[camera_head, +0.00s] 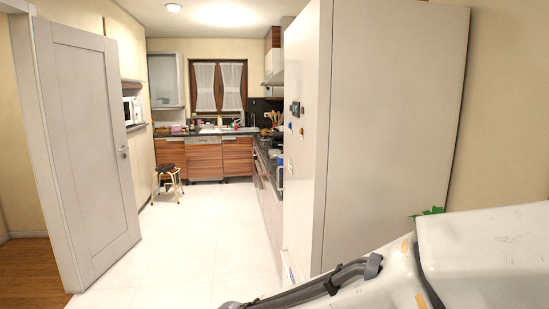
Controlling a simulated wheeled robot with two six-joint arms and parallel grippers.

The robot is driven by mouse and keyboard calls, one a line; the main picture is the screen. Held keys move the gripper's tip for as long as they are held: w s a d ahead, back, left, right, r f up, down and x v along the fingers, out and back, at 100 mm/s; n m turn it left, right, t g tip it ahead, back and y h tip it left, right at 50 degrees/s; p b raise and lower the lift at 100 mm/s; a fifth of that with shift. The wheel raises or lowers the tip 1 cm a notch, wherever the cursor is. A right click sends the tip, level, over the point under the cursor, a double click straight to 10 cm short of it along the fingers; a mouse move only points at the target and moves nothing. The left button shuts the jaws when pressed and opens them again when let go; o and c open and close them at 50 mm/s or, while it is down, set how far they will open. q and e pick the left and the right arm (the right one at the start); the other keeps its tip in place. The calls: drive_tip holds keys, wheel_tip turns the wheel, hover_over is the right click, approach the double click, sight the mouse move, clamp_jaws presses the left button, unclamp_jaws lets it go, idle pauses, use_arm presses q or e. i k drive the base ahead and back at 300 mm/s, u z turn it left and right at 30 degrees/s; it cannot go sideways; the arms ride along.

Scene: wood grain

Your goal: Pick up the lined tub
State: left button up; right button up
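I cannot make out a lined tub anywhere in the head view. Neither of my grippers is in view.
A white door (88,150) stands open at the left. The pale floor (205,235) is clear toward the kitchen. A stool (168,172) stands by wooden cabinets (205,160). A tall white cabinet (385,120) blocks the right. A scuffed white object (490,255) fills the lower right.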

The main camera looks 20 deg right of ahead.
sight(274, 154)
drive_tip(key=u, duration=0.2)
drive_tip(key=i, duration=2.8)
drive_tip(key=z, duration=1.05)
drive_tip(key=i, duration=1.4)
drive_tip(key=z, duration=0.65)
